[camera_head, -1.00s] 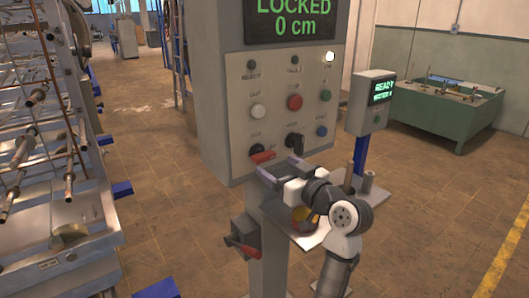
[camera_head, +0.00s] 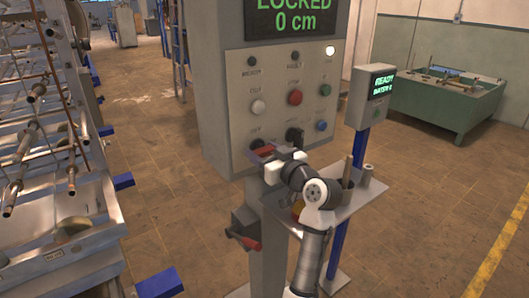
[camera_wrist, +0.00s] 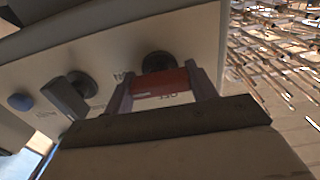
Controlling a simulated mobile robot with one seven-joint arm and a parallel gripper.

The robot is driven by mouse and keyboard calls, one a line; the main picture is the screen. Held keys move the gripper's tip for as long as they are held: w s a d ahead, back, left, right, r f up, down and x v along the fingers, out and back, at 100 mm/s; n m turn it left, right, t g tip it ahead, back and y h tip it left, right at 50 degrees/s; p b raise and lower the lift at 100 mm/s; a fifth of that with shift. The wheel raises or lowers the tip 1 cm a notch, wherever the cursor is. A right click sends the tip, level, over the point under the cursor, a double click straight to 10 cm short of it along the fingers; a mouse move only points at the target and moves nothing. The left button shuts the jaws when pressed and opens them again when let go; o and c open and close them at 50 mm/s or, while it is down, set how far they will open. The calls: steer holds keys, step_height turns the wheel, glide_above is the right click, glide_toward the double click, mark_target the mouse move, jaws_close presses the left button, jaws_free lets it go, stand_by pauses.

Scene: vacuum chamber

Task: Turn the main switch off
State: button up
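A rotary switch with a red handle (camera_head: 262,150) sits at the lower left of the grey control panel, with a dark round base behind it. In the wrist view the red handle (camera_wrist: 160,82) lies between the two fingers of my gripper (camera_wrist: 160,93), below a black round mount. My gripper (camera_head: 268,160) is at the panel's lower edge. Its fingers are wide apart, one on each side of the handle; firm contact cannot be told. An "OFF" marking shows upside down between the fingers. A second red-handled switch (camera_head: 245,241) is on a box on the post below.
A black knob (camera_head: 295,136) is close right of the red handle, and a blue button (camera_head: 321,126) is further right. A shelf (camera_head: 345,202) with upright cylinders lies beneath my arm. The screen (camera_head: 293,19) reads LOCKED, 0 cm.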

steer(key=c, duration=0.3)
steer(key=shift+f+b, duration=0.15)
steer(key=shift+b, duration=0.4)
steer(key=n+b, duration=0.2)
steer(key=b, duration=0.1)
steer(key=shift+f, duration=0.15)
steer(key=n+b, duration=0.2)
steer(key=b, duration=0.2)
steer(key=shift+n, duration=0.4)
steer(key=n+b, duration=0.3)
steer(key=b, duration=0.1)
steer(key=shift+n+b, duration=0.3)
steer(key=shift+b, duration=0.05)
steer(key=n+b, duration=0.4)
steer(key=shift+n, duration=0.3)
steer(key=shift+r+n+b, duration=0.15)
steer(key=shift+n+b, duration=0.8)
steer(key=shift+n, duration=0.3)
steer(key=shift+r+n+b, duration=0.1)
steer(key=shift+n+b, duration=0.8)
steer(key=shift+n, duration=0.35)
